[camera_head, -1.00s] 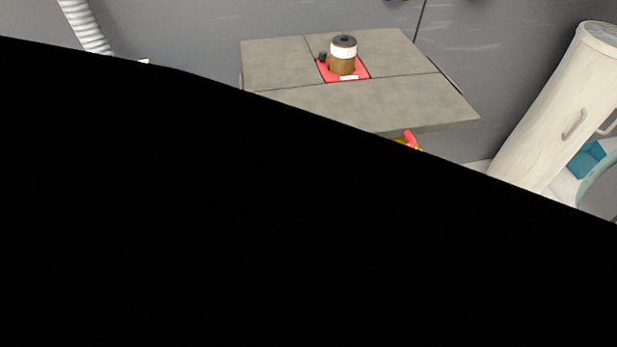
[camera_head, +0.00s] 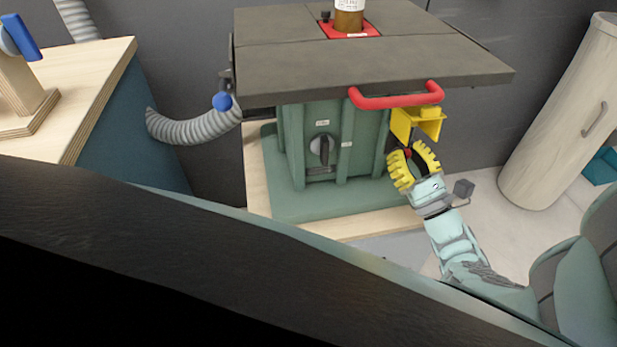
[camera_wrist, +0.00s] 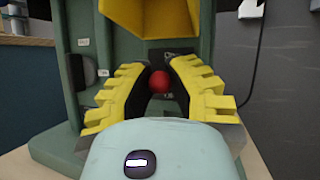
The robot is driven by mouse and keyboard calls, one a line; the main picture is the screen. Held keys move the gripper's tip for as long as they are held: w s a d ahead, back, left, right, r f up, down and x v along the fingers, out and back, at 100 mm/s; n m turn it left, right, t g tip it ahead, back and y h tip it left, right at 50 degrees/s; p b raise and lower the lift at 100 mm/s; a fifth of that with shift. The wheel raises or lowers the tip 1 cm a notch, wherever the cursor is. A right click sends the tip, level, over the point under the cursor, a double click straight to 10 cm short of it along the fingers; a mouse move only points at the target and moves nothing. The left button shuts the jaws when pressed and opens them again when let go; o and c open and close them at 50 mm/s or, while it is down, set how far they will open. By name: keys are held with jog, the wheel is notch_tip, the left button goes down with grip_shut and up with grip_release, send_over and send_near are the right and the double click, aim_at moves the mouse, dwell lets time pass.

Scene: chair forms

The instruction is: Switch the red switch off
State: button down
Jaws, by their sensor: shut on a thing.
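A small red round knob (camera_wrist: 160,83), the red switch as far as I can tell, sits under a yellow bracket (camera_head: 427,118) on the right side of a green machine cabinet (camera_head: 290,150). It also shows in the head view (camera_head: 408,152). My gripper (camera_head: 413,160) points up at it. The yellow ribbed fingers stand on both sides of the knob and are shut on it. In the wrist view, the yellow bracket (camera_wrist: 150,30) hangs just above the fingers. The switch's position, on or off, cannot be told.
A grey tabletop (camera_head: 370,60) overhangs the cabinet, with a red handle (camera_head: 398,97) on its front edge close above my gripper. A black dial (camera_head: 322,148) is on the cabinet front. A pale cylinder (camera_head: 560,120) stands right. A wooden bench (camera_head: 90,75) stands left.

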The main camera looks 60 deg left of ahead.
jog(key=f+y+b, duration=0.1)
jog(key=b, duration=0.2)
jog(key=shift+n+y, duration=0.3)
jog(key=shift+n, duration=0.1)
jog(key=shift+r+g+b, duration=0.1)
jog(key=shift+g+b, duration=0.2)
jog(key=shift+b, duration=0.4)
jog(key=shift+r+n+y, duration=0.1)
jog(key=shift+n+y, duration=0.2)
jog(key=shift+y, duration=0.1)
jog(key=shift+g, duration=0.3)
jog(key=c, duration=0.8)
grip_release()
jog(key=shift+c, duration=0.2)
